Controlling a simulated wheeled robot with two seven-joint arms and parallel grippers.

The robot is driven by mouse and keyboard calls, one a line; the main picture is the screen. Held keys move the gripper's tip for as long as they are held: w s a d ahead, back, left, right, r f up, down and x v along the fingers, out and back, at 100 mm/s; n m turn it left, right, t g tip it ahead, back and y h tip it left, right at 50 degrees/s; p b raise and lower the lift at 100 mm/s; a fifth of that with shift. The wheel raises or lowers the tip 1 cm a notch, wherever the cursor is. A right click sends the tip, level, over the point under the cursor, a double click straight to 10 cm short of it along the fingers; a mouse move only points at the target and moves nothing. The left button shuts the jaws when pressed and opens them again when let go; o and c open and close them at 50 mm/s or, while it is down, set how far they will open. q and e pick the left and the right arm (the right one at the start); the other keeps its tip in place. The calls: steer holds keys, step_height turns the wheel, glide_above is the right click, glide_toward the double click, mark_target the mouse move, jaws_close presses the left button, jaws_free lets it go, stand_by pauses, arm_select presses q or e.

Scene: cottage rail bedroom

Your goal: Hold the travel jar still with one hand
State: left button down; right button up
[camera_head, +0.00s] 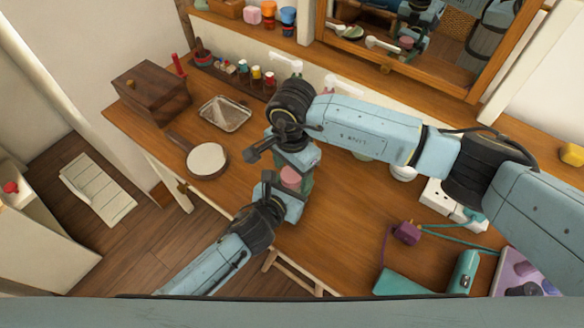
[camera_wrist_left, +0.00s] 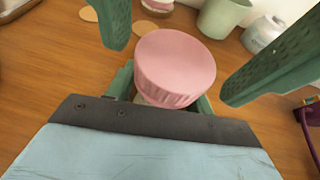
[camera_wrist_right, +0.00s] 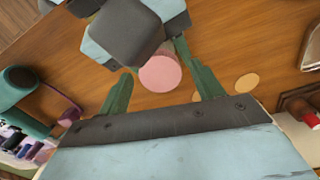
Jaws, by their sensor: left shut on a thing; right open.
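The travel jar has a round pink lid (camera_head: 290,177) and stands upright at the middle of the wooden desk. In the left wrist view its ribbed lid (camera_wrist_left: 175,65) hides most of the pale body. My left gripper (camera_head: 284,197) comes in from the front left, low, and is shut on the jar below the lid. My right gripper (camera_head: 290,163) is above and behind the jar. Its green fingers are open, spread to either side of the lid (camera_wrist_right: 160,73) with gaps, and hold nothing.
A round pale-topped pan (camera_head: 207,160), a clear tray (camera_head: 225,113) and a wooden box (camera_head: 152,92) stand to the left. A purple plug (camera_head: 406,232), white socket block (camera_head: 440,195) and teal device (camera_head: 430,280) lie to the right. A green cup (camera_wrist_left: 222,16) stands behind the jar.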

steer(key=shift+r, duration=2.25)
steer(key=shift+c, duration=0.4)
steer(key=r+n, duration=0.1)
steer(key=n, duration=0.2)
steer(key=shift+r, duration=0.35)
steer(key=r+n, duration=0.1)
steer(key=n, duration=0.2)
steer(key=shift+r+n, duration=0.3)
steer(key=shift+r, duration=0.1)
steer(key=shift+f, duration=4.05)
